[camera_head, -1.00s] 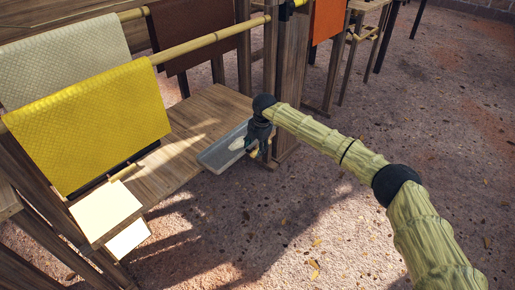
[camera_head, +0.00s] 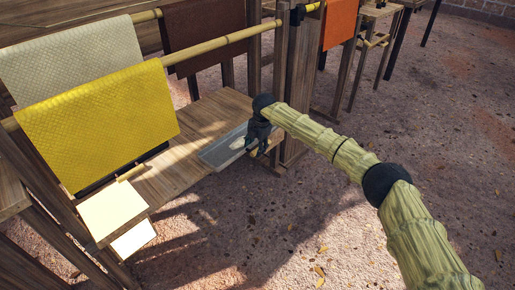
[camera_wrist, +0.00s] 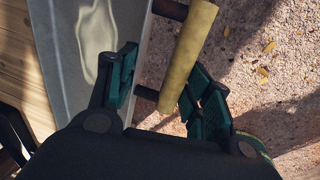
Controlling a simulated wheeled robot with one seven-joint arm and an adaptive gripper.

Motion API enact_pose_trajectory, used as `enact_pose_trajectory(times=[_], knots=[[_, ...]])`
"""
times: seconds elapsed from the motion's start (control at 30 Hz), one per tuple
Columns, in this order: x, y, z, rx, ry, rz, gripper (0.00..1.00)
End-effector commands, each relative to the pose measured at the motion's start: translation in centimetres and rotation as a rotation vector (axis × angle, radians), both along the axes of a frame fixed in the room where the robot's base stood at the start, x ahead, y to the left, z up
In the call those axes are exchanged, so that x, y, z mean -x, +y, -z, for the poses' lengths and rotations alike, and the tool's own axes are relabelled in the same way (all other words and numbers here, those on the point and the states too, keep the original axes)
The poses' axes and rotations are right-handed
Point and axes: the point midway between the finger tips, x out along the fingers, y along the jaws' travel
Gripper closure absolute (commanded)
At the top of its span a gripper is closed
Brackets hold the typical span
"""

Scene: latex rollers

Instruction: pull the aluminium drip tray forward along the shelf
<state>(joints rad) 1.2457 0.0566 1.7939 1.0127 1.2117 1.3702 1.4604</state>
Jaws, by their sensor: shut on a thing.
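The grey metal drip tray (camera_head: 222,151) lies at the front edge of the wooden shelf (camera_head: 172,172), below the hanging sheets. It also fills the upper left middle of the wrist view (camera_wrist: 68,60). A pale bamboo handle (camera_wrist: 188,55) on dark posts stands out from the tray's side. My gripper (camera_head: 258,142) is at the tray's right side. In the wrist view my gripper (camera_wrist: 170,98) is shut on the handle, one green finger on the tray side and one on the outer side. The head view mostly hides the handle behind the fingers.
A wooden post (camera_head: 298,85) stands just behind and right of my gripper. Yellow (camera_head: 100,120), cream and brown sheets hang on bamboo rails above the shelf. A sunlit pale board (camera_head: 113,208) is at the lower left. The ground (camera_head: 400,130) to the right is open.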

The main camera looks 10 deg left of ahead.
Motion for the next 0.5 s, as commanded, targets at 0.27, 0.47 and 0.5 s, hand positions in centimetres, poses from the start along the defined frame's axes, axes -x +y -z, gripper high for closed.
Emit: enact_pose_trajectory(times=[0.27,0.47,0.5], knots=[[-0.7,1.1,-0.1,0.0,-0.002,0.0,0.84],[-1.1,1.9,0.0,0.0,-0.002,-0.001,0.84],[-1.2,2.1,0.1,0.0,-0.002,-0.001,0.84]])
